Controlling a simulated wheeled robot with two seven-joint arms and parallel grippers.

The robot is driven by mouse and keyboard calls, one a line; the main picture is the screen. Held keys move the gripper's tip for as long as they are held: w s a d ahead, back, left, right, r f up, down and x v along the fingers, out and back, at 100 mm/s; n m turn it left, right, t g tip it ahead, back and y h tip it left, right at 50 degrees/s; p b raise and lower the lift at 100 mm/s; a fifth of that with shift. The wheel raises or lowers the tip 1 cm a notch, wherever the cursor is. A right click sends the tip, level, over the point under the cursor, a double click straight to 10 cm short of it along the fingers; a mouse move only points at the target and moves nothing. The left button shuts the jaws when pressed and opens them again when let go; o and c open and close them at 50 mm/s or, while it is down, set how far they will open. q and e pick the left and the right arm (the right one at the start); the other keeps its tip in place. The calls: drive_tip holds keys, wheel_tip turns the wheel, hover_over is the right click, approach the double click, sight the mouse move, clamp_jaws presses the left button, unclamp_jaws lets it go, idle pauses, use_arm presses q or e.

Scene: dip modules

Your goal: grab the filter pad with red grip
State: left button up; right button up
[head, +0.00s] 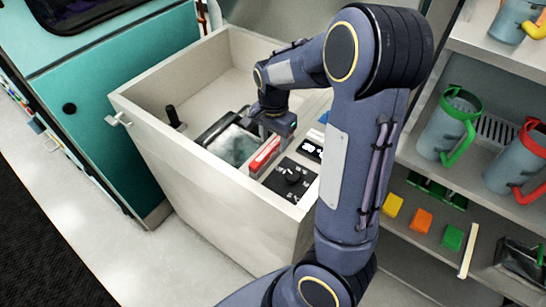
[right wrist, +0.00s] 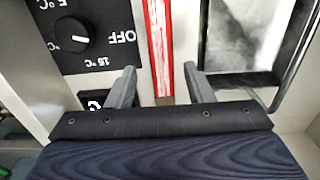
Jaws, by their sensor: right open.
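The red grip of the filter pad (head: 265,154) stands in the white open box, between a tank of cloudy liquid and a black dial panel. In the right wrist view the red grip (right wrist: 158,45) runs as a long upright strip. My right gripper (head: 274,126) is over the box, at the far end of the red grip. In the right wrist view my right gripper (right wrist: 160,75) is open, with one finger on each side of the strip and gaps to both. The pad below the grip is hidden. My left gripper is not in view.
The black dial panel (head: 291,178) lies right of the grip and the cloudy tank (head: 234,145) left of it. The white box's walls (head: 190,165) surround them. A black upright handle (head: 173,116) stands at left. Shelves with mugs (head: 451,125) and coloured blocks are at right.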

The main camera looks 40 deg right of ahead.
sight(273, 144)
wheel_tip(273, 144, down, 3)
drive_tip(key=shift+w+f, duration=0.1)
drive_tip(key=shift+c, duration=0.2)
clamp_jaws()
